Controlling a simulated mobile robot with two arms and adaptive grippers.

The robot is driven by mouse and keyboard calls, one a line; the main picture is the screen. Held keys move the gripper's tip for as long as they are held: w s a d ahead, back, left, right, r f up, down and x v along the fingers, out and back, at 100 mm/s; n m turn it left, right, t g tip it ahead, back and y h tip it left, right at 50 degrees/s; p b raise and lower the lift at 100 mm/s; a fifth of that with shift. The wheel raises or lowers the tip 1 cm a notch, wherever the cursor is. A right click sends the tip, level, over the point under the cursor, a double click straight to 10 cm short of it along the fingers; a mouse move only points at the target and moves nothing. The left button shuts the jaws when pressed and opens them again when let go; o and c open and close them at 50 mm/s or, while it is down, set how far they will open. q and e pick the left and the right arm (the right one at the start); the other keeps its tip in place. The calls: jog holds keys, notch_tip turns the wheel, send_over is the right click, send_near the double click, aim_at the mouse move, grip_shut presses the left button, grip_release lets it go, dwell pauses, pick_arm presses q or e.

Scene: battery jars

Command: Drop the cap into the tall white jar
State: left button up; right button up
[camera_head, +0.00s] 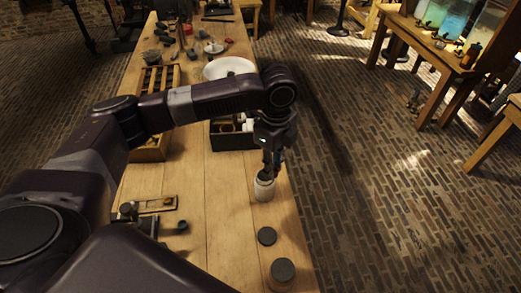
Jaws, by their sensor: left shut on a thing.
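The tall white jar (264,190) stands upright and open on the wooden table, near its right edge. My left gripper (268,172) points down with its fingertips at the jar's mouth. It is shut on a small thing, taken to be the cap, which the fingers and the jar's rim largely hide. I cannot tell how far inside the rim it is. My right gripper is not in view.
A dark round lid (267,236) lies on the table in front of the jar. A dark-lidded jar (281,272) stands nearer. A black box (228,138) and a white bowl (230,68) are behind. The table (225,225) is bare left of the jar.

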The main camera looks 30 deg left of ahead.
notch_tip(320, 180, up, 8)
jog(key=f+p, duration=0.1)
jog(key=p, duration=0.6)
pick_arm(q)
jog(key=w+a+f+m+b, duration=0.1)
jog(key=a+f+m+b, duration=0.1)
jog(key=m, duration=0.5)
jog(key=w+a+f+m+b, duration=0.2)
jog(key=a+f+m+b, duration=0.1)
jog(key=f+m, duration=0.4)
jog(key=shift+w+a+m+b, duration=0.2)
jog(key=shift+a+m+b, duration=0.15)
jog(key=shift+b, duration=0.4)
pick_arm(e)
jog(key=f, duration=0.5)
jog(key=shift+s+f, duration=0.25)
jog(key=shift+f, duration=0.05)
pick_arm(q)
jog(key=o, duration=0.8)
notch_tip(320, 180, up, 12)
